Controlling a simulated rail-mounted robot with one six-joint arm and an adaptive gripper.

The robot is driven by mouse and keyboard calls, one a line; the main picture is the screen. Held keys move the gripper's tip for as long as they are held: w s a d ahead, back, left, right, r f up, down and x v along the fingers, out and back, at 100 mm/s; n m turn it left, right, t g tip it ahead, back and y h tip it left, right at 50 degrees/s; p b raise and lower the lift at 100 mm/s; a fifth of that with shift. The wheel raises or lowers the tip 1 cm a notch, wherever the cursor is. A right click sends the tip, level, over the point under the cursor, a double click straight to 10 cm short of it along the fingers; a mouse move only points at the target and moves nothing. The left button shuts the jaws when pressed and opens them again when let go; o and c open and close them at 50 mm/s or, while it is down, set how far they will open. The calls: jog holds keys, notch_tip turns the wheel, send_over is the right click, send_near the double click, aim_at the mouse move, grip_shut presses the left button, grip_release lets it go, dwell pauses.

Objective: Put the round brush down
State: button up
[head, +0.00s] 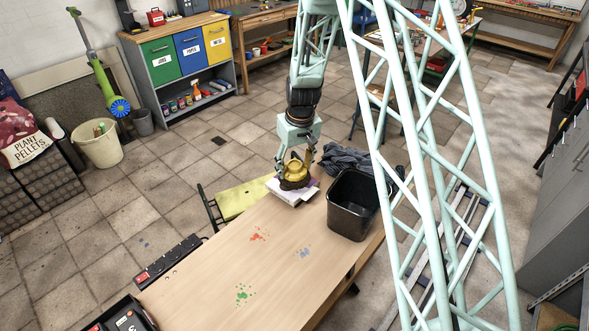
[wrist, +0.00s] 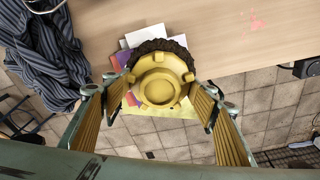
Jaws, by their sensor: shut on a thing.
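The round brush has a yellow hub (wrist: 161,82) and dark brown bristles (wrist: 160,45). It also shows in the head view as a yellow and dark round thing (head: 293,172). My gripper (wrist: 160,85) is shut on the brush, with one ribbed finger on each side of the hub. In the head view my gripper (head: 295,165) points down near the far end of the wooden table. The brush is over a small stack of papers or books (head: 291,191). I cannot tell whether its bristles touch the stack.
A black bin (head: 352,205) stands on the table (head: 215,265) to the right of the brush. A dark striped cloth (head: 346,160) lies behind the bin. A yellow-green seat or board (head: 242,197) is beside the table's far-left edge. The table's middle holds only paint stains.

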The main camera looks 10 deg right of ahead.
jog(key=shift+w+d+f, duration=0.1)
jog(key=shift+w+d, duration=0.1)
jog(key=shift+w, duration=0.55)
jog(key=shift+w+d, duration=0.15)
jog(key=shift+w, duration=0.55)
jog(key=shift+w+d, duration=0.1)
jog(key=shift+w, duration=0.35)
jog(key=shift+f+b, duration=0.35)
jog(key=shift+f, duration=1.45)
jog(key=shift+f, duration=0.15)
jog(key=o, duration=0.9)
jog(key=shift+r, duration=0.2)
